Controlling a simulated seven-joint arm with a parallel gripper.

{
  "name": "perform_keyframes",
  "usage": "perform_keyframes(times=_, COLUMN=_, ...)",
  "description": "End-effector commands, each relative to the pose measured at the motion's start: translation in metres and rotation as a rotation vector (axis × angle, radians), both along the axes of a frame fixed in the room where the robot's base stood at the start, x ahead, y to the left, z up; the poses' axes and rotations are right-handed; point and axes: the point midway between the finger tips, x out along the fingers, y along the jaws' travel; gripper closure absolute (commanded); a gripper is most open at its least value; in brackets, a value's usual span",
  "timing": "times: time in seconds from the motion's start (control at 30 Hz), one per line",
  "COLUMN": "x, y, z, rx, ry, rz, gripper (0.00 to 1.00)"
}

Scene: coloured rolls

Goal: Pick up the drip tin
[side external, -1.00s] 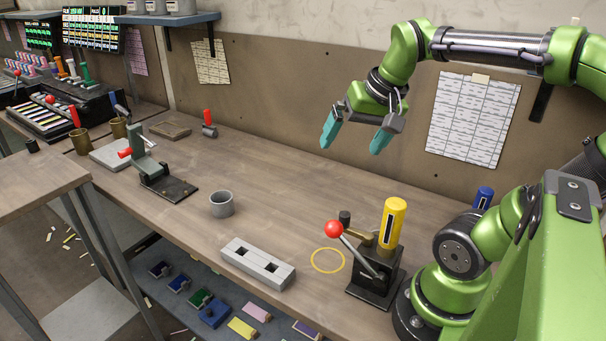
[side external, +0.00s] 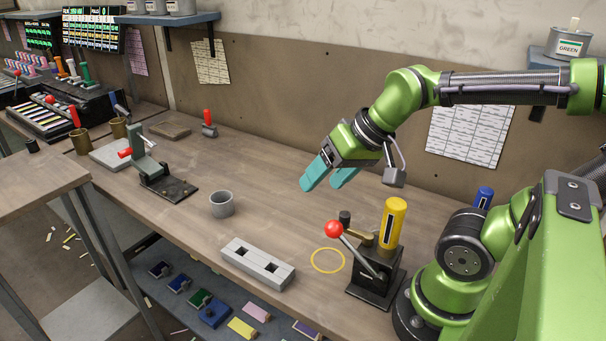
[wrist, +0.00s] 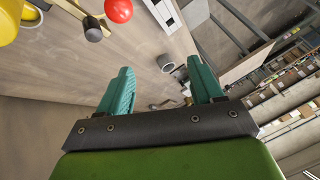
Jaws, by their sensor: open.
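The drip tin looks to be the small grey open-topped cup (side external: 222,204) standing upright on the workbench, left of centre in the side view. It also shows small in the wrist view (wrist: 166,63), framed between the two fingers. My gripper (side external: 322,183) is open and empty, with teal fingers, above the bench and apart from the tin, to its right in the side view. Both fingers show in the wrist view (wrist: 160,72).
A grey block with two square holes (side external: 258,264) lies near the front edge. A yellow ring (side external: 328,260) is marked beside a black lever press with a red knob (side external: 333,229) and a yellow cylinder (side external: 392,222). Bench behind the tin is clear.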

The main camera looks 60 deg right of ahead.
Motion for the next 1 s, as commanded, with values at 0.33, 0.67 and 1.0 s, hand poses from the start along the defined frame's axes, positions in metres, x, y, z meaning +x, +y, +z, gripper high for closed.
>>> perform_keyframes(times=0.33, x=0.018, y=-0.103, z=-0.058, rx=-0.046, ry=0.507, rz=-0.098, gripper=0.34)
perform_keyframes(times=0.67, x=-0.003, y=-0.168, z=-0.077, rx=-0.003, ry=0.905, rz=0.041, gripper=0.34)
perform_keyframes(times=1.0, x=-0.023, y=-0.157, z=-0.103, rx=0.011, ry=0.931, rz=0.102, gripper=0.34)
